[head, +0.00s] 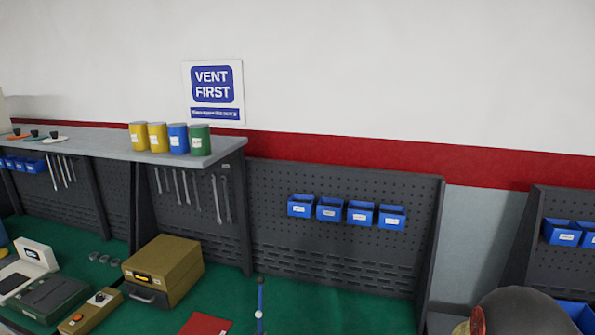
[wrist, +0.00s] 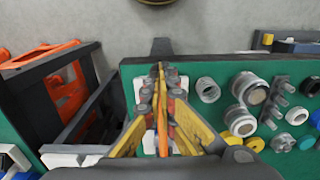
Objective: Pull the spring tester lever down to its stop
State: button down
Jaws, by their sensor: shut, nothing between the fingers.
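My gripper (wrist: 160,72) shows in the wrist view with its yellow fingers together and empty. An orange strip (wrist: 162,128) shows between the finger bodies; I cannot tell what it belongs to. A dark grey upright piece (wrist: 160,47) stands just past the fingertips at the edge of the green surface (wrist: 210,68). A pale plate shows partly behind the fingers. I cannot tell whether either belongs to the spring tester, and I cannot make out its lever for sure. In the head view, a thin blue rod with white parts (head: 260,298) stands at the bottom; its base is cut off.
In the wrist view, several rings and fittings (wrist: 240,122) lie on the right, and a dark frame with orange parts (wrist: 68,92) is on the left. In the head view, a tan box (head: 172,262) stands on the green bench (head: 335,312) before pegboard panels (head: 335,215).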

jog(key=shift+f, duration=0.25)
jog(key=shift+r, duration=0.1)
notch_tip(320, 180, up, 9)
jog(key=p, duration=0.6)
dwell(0.6)
jog(key=s+a+r+g, duration=0.1)
jog(key=s+a+g, duration=0.1)
jog(key=s, duration=0.3)
jog(key=s+a+r+n+t+b, duration=0.1)
jog(key=s+a+r+t+b, duration=0.2)
jog(key=r+b, duration=0.7)
jog(key=s+a+r+n+t+b, duration=0.2)
jog(key=a+r+b, duration=0.4)
jog(key=r+b, duration=0.3)
jog(key=s+r+t, duration=0.1)
jog(key=t, duration=0.1)
jog(key=shift+a+t+b, duration=0.2)
jog(key=shift+t+b, duration=0.1)
jog(key=shift+b, duration=0.1)
